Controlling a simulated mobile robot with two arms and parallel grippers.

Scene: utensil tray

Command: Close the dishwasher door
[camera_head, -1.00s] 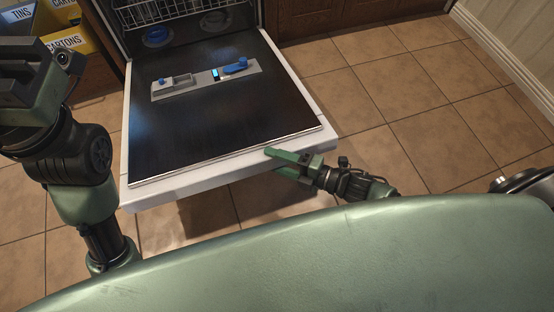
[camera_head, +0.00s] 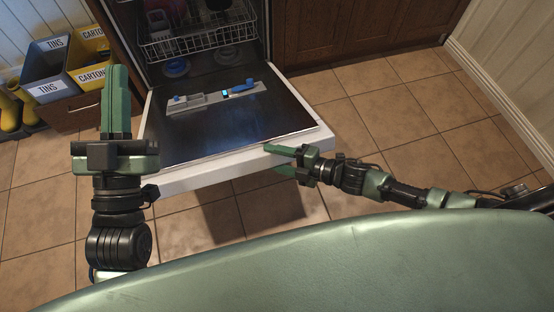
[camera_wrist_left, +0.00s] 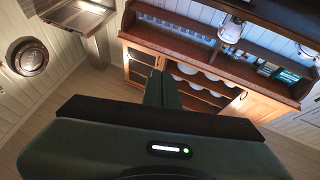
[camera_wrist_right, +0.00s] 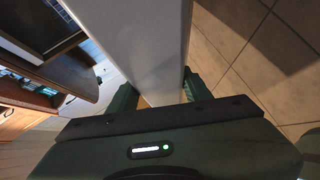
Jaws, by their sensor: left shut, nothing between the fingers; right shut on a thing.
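The dishwasher door (camera_head: 188,135) is folded down open in the head view, its dark inner face up, with a detergent dispenser (camera_head: 215,97) on it. My right gripper (camera_head: 282,160) is at the door's front edge near its right corner, one finger above and one below. In the right wrist view the fingers (camera_wrist_right: 160,95) are on both sides of the white door edge (camera_wrist_right: 145,45), shut on it. My left gripper (camera_head: 116,100) is shut and empty, raised at the left of the door and pointing up. The left wrist view shows its fingers (camera_wrist_left: 162,90) together.
Bins labelled TINS (camera_head: 50,68) and CARTONS (camera_head: 92,48) stand at the left by yellow boots (camera_head: 12,110). The tiled floor (camera_head: 400,110) at the right is clear.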

